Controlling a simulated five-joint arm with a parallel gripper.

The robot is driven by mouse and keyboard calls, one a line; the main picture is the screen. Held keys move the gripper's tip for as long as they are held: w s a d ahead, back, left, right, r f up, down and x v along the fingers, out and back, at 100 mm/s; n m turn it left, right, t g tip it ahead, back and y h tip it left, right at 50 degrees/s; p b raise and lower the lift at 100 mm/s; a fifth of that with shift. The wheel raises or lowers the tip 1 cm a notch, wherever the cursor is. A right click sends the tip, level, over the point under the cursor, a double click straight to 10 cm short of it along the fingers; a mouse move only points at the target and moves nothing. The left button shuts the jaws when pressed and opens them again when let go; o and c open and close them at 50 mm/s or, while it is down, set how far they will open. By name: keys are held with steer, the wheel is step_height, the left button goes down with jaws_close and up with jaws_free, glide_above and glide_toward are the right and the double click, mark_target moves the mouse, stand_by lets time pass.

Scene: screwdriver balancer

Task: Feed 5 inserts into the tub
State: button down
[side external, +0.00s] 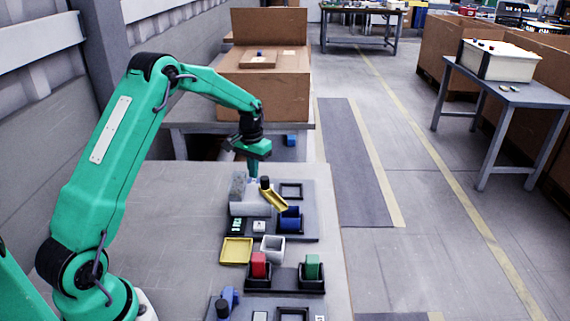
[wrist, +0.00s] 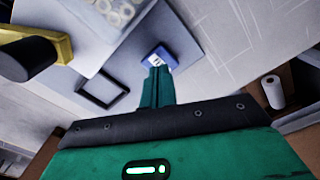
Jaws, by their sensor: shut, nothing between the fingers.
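My gripper (side external: 253,177) points down above the back of a dark board, beside a grey bin (side external: 237,188). In the wrist view its green fingers (wrist: 158,72) are together and empty. A small blue piece with a pale face (wrist: 158,57) shows at the fingertips; I cannot tell whether they touch. Several pale rings, perhaps the inserts, lie in a bin (wrist: 115,12) at the top of the wrist view. A yellow chute (side external: 274,200) with a black knob (side external: 264,182) slopes toward a blue tub (side external: 290,219). The tub's contents cannot be made out.
An empty black square frame (side external: 291,191) lies right of the chute. Left of the boards, the table (side external: 185,235) is clear.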

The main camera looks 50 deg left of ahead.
steer(key=shift+r, duration=2.55)
steer(key=shift+r, duration=0.1)
step_height(320, 180, up, 6)
glide_above(254, 181)
steer(key=shift+f, duration=2.4)
steer(key=shift+f, duration=0.15)
steer(key=shift+f, duration=3.1)
